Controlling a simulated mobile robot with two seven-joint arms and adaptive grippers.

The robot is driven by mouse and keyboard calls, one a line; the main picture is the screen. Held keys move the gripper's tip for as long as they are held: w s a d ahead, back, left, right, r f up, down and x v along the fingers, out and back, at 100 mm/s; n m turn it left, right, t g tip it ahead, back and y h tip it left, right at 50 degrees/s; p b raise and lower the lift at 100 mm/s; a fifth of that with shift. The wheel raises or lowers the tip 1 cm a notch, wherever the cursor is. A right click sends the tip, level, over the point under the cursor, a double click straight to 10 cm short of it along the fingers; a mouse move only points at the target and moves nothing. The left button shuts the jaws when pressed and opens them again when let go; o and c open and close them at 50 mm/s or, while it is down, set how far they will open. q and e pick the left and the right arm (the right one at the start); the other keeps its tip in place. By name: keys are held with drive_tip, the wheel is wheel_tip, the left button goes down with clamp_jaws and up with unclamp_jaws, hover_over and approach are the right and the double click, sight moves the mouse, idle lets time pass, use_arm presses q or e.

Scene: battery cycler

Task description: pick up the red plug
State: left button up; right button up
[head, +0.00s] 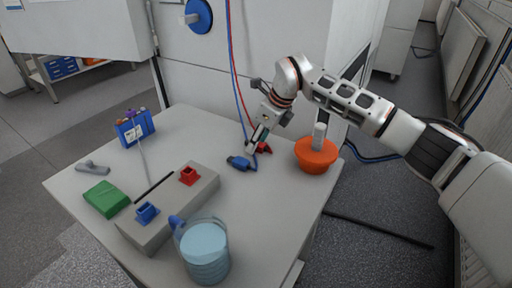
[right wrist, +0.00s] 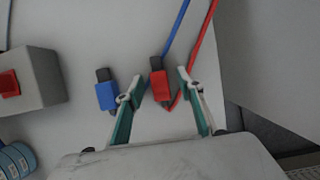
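The red plug (right wrist: 160,86) lies on the table, with a red cable running off it. In the right wrist view it sits between the tips of my open right gripper (right wrist: 160,95), with a gap to each finger. In the head view the red plug (head: 264,148) is partly hidden behind the right gripper (head: 256,142). The blue plug (right wrist: 106,92) lies to its left, just outside the left-hand finger. It also shows in the head view (head: 238,162). My left gripper is not in view.
A grey block (head: 165,225) with a red socket (head: 189,176) and a blue socket (head: 147,212) stands on the table. A jug of water (head: 204,255), an orange bowl-shaped thing (head: 316,155), a green block (head: 106,198) and a blue pen box (head: 135,128) stand around.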

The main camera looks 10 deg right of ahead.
drive_tip(key=shift+r, duration=0.35)
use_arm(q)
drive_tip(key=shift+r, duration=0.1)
use_arm(e)
drive_tip(key=shift+f, duration=0.1)
clamp_jaws()
drive_tip(key=shift+r, duration=0.65)
wheel_tip(320, 180, up, 5)
drive_tip(key=shift+p, duration=0.6)
use_arm(q)
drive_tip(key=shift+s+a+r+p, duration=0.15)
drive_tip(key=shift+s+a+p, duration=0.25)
drive_tip(key=shift+p, duration=0.5)
use_arm(e)
wheel_tip(320, 180, up, 14)
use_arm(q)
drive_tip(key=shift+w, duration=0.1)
use_arm(e)
drive_tip(key=shift+f, duration=0.1)
